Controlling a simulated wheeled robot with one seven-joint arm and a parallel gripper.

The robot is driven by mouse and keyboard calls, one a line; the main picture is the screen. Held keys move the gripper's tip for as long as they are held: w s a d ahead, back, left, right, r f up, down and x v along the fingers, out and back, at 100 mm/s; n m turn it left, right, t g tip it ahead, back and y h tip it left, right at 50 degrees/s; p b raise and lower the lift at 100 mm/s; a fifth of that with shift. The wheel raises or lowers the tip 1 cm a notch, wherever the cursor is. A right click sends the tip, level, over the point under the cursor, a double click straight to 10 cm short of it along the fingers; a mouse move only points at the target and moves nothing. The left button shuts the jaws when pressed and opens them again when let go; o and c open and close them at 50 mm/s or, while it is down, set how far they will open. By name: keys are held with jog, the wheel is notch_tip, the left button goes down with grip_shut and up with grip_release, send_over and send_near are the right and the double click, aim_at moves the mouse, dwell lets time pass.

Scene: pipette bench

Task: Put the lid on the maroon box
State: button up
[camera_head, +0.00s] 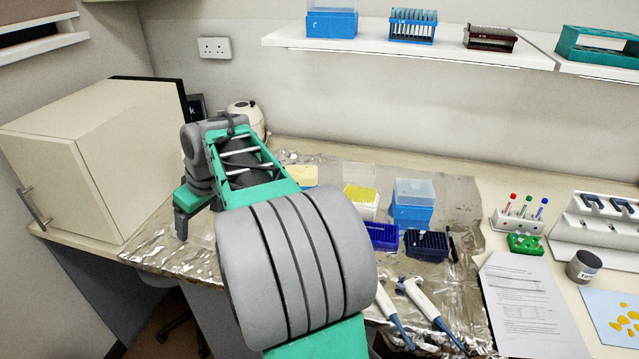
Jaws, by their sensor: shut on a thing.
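My gripper (181,228) is at the left end of my arm, pointing down over the foil-covered left part of the bench. Its dark fingers are small and partly hidden by its body. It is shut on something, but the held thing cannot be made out. I see no maroon box on the bench and no loose lid; my arm covers much of the bench's middle. The only maroon thing in view is a rack (489,39) on the wall shelf.
A beige cabinet (80,160) stands close left of my gripper. Right of my arm are a blue box with a clear lid (412,205), a blue rack (382,236), a navy rack (427,244) and pipettes (428,305). Foil (160,255) covers the bench below my gripper.

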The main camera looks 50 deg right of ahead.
jog(key=s+d+f+p, duration=0.2)
jog(key=d, duration=1.7)
jog(key=shift+n+y, duration=0.4)
jog(key=shift+n, duration=0.5)
jog(key=s+d+f+b, duration=0.1)
jog(key=s+d+f, duration=0.1)
jog(key=s+d, duration=0.1)
jog(key=s+d+f+b, duration=0.1)
jog(key=s+d+f, duration=0.1)
jog(key=d, duration=0.3)
jog(key=s+d+f+b, duration=0.2)
jog(key=s+d+f, duration=0.1)
jog(key=d, duration=0.1)
jog(key=shift+s+d+f, duration=0.35)
jog(key=shift+d+f, duration=0.05)
jog(key=shift+r, duration=0.15)
jog(key=shift+s+d+f, duration=0.1)
jog(key=shift+f, duration=0.15)
jog(key=shift+f, duration=0.25)
jog(key=shift+f+b, duration=0.55)
jog(key=shift+f, duration=0.15)
jog(key=shift+f, duration=0.1)
jog(key=shift+f+b, duration=0.3)
jog(key=shift+f, duration=0.1)
